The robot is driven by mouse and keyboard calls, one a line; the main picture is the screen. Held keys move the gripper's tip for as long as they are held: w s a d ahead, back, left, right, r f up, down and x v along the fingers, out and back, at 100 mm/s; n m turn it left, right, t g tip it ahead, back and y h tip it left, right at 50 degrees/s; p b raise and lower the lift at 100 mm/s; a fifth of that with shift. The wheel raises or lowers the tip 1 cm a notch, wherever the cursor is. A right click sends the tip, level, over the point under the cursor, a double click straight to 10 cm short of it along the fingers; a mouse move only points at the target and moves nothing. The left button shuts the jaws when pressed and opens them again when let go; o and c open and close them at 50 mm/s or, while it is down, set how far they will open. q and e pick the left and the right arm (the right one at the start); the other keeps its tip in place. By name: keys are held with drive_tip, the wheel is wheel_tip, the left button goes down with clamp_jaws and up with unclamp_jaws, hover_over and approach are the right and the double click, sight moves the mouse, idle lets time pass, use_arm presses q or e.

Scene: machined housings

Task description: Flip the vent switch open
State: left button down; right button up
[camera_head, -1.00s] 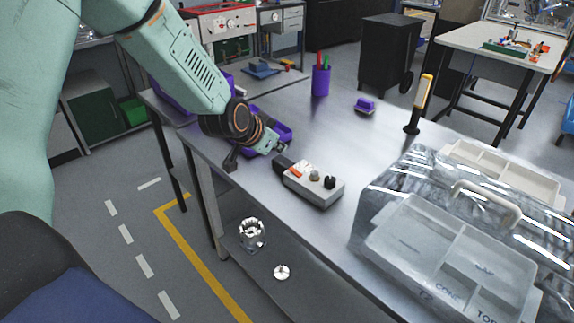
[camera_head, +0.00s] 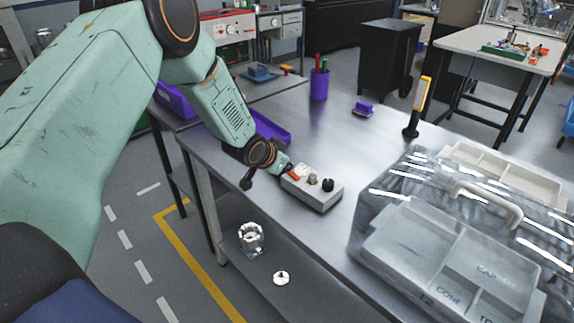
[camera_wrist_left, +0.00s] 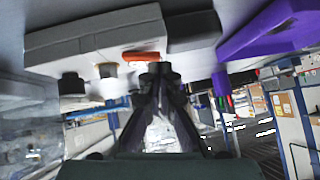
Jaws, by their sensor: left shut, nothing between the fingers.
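A light grey control box (camera_head: 322,194) lies on the metal table, with an orange switch (camera_head: 294,176), a grey knob and a black knob (camera_head: 328,185) on its top. The left wrist view shows the box (camera_wrist_left: 85,42) upside down, with the orange switch (camera_wrist_left: 141,56) right by the fingertips. My left gripper (camera_head: 288,168) is shut and empty at the switch end of the box. Its fingertips (camera_wrist_left: 158,70) seem to touch or nearly touch the switch; I cannot tell which. The gripper partly hides that end of the box. My right gripper is not in view.
A clear-lidded case with a grey tray (camera_head: 410,250) stands to the right. A purple bin (camera_head: 270,128) is behind my left wrist. A purple pen cup (camera_head: 319,84) and a yellow-handled tool (camera_head: 422,95) stand farther back. The table between is clear.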

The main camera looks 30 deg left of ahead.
use_arm(q)
drive_tip(key=shift+a+f, duration=0.1)
drive_tip(key=shift+a, duration=0.05)
drive_tip(key=shift+f, duration=0.35)
drive_tip(key=shift+r, duration=0.1)
